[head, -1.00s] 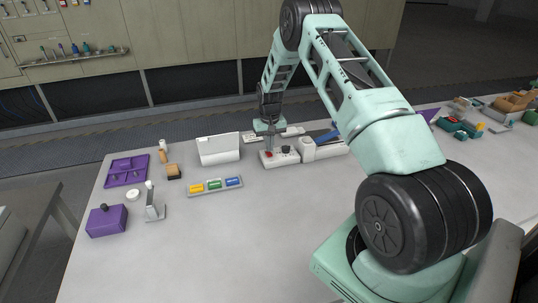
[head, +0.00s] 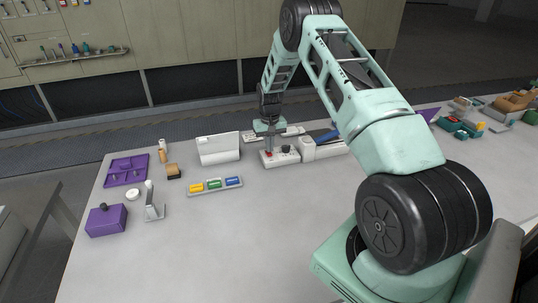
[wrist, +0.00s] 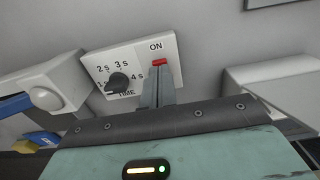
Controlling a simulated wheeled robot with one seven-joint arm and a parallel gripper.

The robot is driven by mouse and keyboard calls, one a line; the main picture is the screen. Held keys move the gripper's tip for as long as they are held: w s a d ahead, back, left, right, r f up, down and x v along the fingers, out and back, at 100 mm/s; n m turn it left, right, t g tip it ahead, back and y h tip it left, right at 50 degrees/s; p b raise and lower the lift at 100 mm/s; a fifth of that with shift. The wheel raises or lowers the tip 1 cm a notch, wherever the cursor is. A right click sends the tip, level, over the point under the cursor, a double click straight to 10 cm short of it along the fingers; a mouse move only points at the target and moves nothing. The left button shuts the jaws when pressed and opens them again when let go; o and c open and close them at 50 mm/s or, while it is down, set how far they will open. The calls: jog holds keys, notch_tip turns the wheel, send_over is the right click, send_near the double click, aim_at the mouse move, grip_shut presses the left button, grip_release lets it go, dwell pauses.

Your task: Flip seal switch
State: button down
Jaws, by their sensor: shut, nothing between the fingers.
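The switch box is a white panel (wrist: 103,66) with a red switch (wrist: 159,62) under the word ON and a black TIME dial (wrist: 118,82) with second marks. In the head view the box (head: 279,161) stands at the back middle of the table. My gripper (wrist: 160,73) is shut and empty. In the wrist view its fingertips are just below the red switch; I cannot tell whether they touch it. In the head view my gripper (head: 269,145) points down at the box's left end, by the red switch.
A white holder (head: 218,150) stands left of the box. A tray (head: 215,188) with yellow, green and blue pieces lies in front. A white sealer-like device with a blue part (head: 326,137) is close on the right. Purple items (head: 106,220) stand far left. The table's front is clear.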

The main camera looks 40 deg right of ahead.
aim_at(270, 154)
jog(key=shift+f+b, duration=0.6)
jog(key=shift+f, duration=0.25)
dwell(0.4)
jog(key=shift+r+p, duration=1.9)
jog(key=shift+r, duration=1.6)
